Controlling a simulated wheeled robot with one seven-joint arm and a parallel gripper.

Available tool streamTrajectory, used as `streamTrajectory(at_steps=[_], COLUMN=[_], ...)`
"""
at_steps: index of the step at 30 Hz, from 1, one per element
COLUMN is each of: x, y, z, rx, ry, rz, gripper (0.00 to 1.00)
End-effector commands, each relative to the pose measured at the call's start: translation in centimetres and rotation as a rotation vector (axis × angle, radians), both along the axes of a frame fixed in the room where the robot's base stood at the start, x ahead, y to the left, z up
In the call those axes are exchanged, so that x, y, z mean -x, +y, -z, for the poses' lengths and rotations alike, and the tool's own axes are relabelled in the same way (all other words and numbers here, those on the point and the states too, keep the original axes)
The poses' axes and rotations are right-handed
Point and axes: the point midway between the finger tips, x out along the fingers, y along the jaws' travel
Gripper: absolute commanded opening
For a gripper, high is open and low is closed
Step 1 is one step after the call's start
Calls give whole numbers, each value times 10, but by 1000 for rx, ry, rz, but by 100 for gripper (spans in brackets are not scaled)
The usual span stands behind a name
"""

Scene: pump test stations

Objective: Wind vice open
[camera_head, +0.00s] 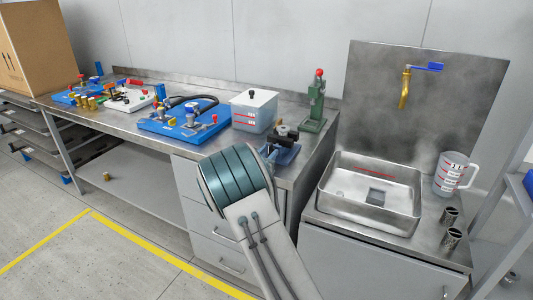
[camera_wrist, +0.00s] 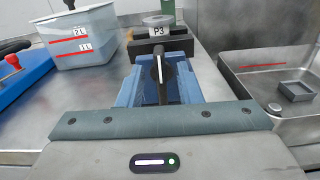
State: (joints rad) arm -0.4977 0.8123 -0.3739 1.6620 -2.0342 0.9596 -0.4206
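The blue vice (camera_wrist: 180,80) stands on the steel bench, straight ahead of my wrist camera. It also shows in the head view (camera_head: 288,156), partly hidden behind my wrist. Its dark handle (camera_wrist: 160,72) points toward the camera along the middle of the vice. Dark jaws (camera_wrist: 150,46) lie at the far end, with a grey round part with a P3 label (camera_wrist: 157,30) at them. My gripper (camera_wrist: 162,122) shows only as a teal and grey body in front of the vice. Its fingertips are not visible, and contact with the handle cannot be made out.
A clear lidded tub (camera_head: 254,110) and a green press with a red knob (camera_head: 314,100) stand near the vice. Blue pump boards (camera_head: 185,120) lie to the left. A sink (camera_head: 370,195), a brass tap (camera_head: 405,88) and a measuring jug (camera_head: 450,174) are at right.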

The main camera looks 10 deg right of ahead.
Motion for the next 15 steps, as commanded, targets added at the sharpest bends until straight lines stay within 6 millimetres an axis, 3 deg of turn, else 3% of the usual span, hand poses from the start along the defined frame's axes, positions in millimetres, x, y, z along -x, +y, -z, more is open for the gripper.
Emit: streamTrajectory(at_steps=[9,10,13,15], x=[-3,-3,-3,-3], y=[-2,-2,-2,-2], z=[0,0,0,0], rx=[0,0,0,0], ry=[0,0,0,0], rz=[0,0,0,0], gripper=[32,29,1,0])
